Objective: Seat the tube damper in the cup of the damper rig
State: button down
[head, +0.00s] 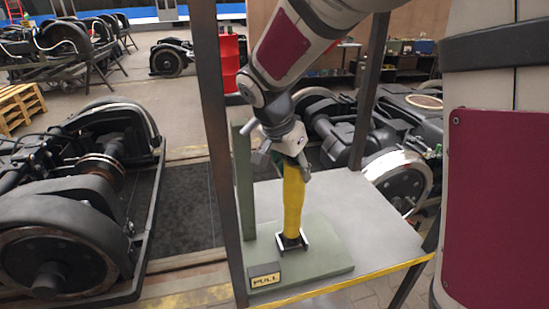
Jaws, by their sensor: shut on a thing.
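The yellow tube damper (293,203) stands close to upright in the head view. My gripper (290,160) is shut on its upper end. The damper's lower end is at the dark cup (291,243) of the damper rig. From this view I cannot tell whether it sits fully down in the cup. The rig has a grey-green base plate (325,262) on the table and a green upright post (243,185) left of the damper. A small label block reading "PULL" (264,276) sits at the plate's front left corner.
The grey table (365,215) has free room right of the rig and a yellow front edge. A dark frame post (222,150) stands close on the left, another behind my arm. Bogies (75,215) stand on the floor left and behind. A red drum (230,60) is behind.

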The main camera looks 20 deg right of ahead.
jog(key=shift+s+f, duration=0.1)
jog(key=shift+f, duration=0.25)
jog(key=c, duration=0.9)
grip_release()
jog(key=shift+c, duration=0.2)
jog(key=v, duration=0.7)
jog(key=shift+r, duration=0.4)
jog(key=shift+s, duration=0.1)
jog(key=shift+s+a+r, duration=0.1)
jog(key=shift+s+r, duration=0.05)
jog(key=shift+r, duration=0.05)
jog(key=s+d+r+n+t+y, duration=0.1)
jog(key=s+n, duration=0.4)
jog(key=s, duration=0.5)
jog(key=s+d+r+n+t+y, duration=0.1)
jog(key=s+n+t+y, duration=0.1)
jog(key=s+n, duration=0.4)
jog(key=s+y, duration=0.1)
jog(key=s, duration=0.4)
jog(key=shift+d+r, duration=0.3)
